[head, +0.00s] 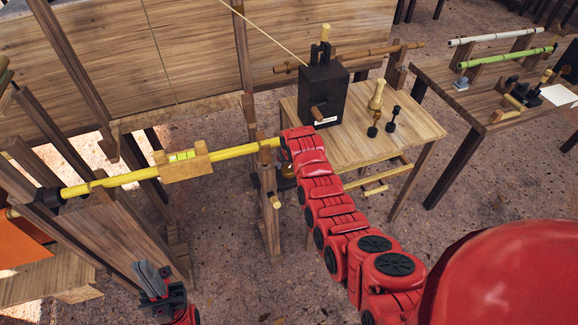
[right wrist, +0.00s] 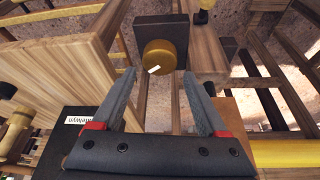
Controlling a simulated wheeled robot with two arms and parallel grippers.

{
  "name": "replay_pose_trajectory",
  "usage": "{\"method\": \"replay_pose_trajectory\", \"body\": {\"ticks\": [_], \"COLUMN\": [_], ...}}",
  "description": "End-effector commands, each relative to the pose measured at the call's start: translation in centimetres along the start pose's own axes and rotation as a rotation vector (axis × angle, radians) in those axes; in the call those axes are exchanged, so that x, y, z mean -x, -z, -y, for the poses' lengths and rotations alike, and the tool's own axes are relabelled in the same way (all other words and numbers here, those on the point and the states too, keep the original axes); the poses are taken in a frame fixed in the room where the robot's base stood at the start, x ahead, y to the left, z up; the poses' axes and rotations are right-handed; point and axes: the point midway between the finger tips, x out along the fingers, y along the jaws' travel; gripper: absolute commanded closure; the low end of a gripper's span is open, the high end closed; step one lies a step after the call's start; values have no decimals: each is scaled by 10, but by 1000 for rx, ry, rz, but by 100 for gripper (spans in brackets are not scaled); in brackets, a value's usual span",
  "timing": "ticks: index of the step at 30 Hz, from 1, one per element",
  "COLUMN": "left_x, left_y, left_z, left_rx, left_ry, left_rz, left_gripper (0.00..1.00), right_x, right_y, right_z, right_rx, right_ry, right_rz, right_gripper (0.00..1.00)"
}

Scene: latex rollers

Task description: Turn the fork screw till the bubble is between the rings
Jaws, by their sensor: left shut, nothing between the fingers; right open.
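The bubble and rings are too small to make out. In the right wrist view, a round brass knob with a white mark, which looks like the fork screw (right wrist: 162,62), sits on a dark block. My right gripper (right wrist: 158,92) is open, with the knob just beyond and between its fingertips, apparently not touching. In the head view my right arm hides most of that gripper. My left gripper (head: 150,275) is shut and empty, low at the left, away from the roller.
A small wooden table (head: 410,126) carries a black box (head: 322,95) with a crank and several small turned parts. A second table (head: 452,84) with a green roller (head: 505,56) stands at right. Wooden posts (head: 265,205) stand near my right arm.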

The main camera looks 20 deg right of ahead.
Motion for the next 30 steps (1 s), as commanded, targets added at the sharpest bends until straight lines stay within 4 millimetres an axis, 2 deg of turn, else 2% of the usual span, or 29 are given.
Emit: {"method": "replay_pose_trajectory", "body": {"ticks": [6, 14, 21, 30], "left_x": [-5, 9, 14, 14], "left_y": [1, -2, -2, -2], "left_z": [0, 0, -1, -1], "left_rx": [0, 0, 0, 0], "left_ry": [0, 0, 0, 0], "left_rz": [0, 0, 0, 0], "left_gripper": [100, 100, 100, 100], "right_x": [-17, -38, -46, -46], "right_y": [-2, 0, -2, -1], "right_z": [-1, 0, -1, -1], "right_rx": [0, 3, 1, -1], "right_ry": [0, -1, -1, 0], "right_rz": [6, 1, 2, -1], "right_gripper": [24, 24, 24, 24]}}
